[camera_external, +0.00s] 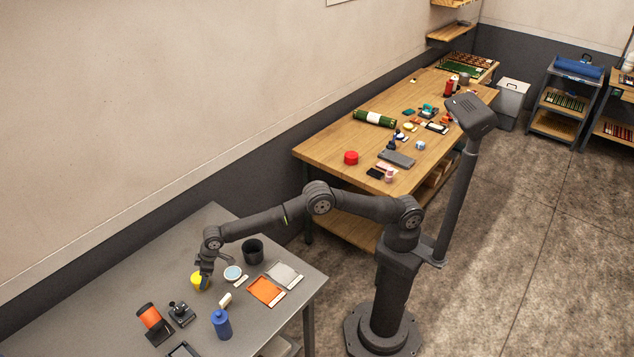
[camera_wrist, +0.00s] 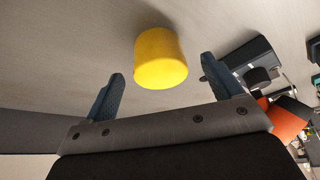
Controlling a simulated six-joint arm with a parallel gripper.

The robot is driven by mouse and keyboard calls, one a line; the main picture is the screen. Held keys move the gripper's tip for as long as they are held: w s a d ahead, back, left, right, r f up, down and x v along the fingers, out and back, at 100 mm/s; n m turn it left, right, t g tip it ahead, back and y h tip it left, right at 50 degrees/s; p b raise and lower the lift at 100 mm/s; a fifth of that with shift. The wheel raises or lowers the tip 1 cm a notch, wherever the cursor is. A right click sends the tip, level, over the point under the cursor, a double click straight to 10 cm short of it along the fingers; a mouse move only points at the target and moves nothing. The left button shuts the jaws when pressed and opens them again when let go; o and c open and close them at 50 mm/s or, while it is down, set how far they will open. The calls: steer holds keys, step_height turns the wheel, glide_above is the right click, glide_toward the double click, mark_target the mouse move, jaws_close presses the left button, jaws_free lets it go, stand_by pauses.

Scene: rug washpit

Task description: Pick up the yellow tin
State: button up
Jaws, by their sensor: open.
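The yellow tin (camera_external: 198,283) stands on the grey table at the lower left in the external view, close below my gripper (camera_external: 205,268). In the wrist view the yellow tin (camera_wrist: 161,57) is a short plain cylinder just beyond the two blue-grey fingers of my gripper (camera_wrist: 162,82). The fingers are open and spread wider than the tin, with nothing held between them. The tin sits roughly midway between the fingers. Whether its near edge lies between the fingertips is hard to tell.
Near the tin are a round white-rimmed dish (camera_external: 233,273), a dark cup (camera_external: 253,251), a blue bottle (camera_external: 221,324), a small black device (camera_external: 181,313) and an orange roll on a black stand (camera_external: 151,320). Orange (camera_external: 266,291) and grey (camera_external: 285,274) sheets lie to the right. The table's far left is clear.

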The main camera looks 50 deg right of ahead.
mark_target(200, 277)
steer(key=shift+x, duration=1.7)
steer(key=shift+w+a+r, duration=0.1)
steer(key=shift+w, duration=0.05)
steer(key=c, duration=1.1)
steer(key=shift+r, duration=0.15)
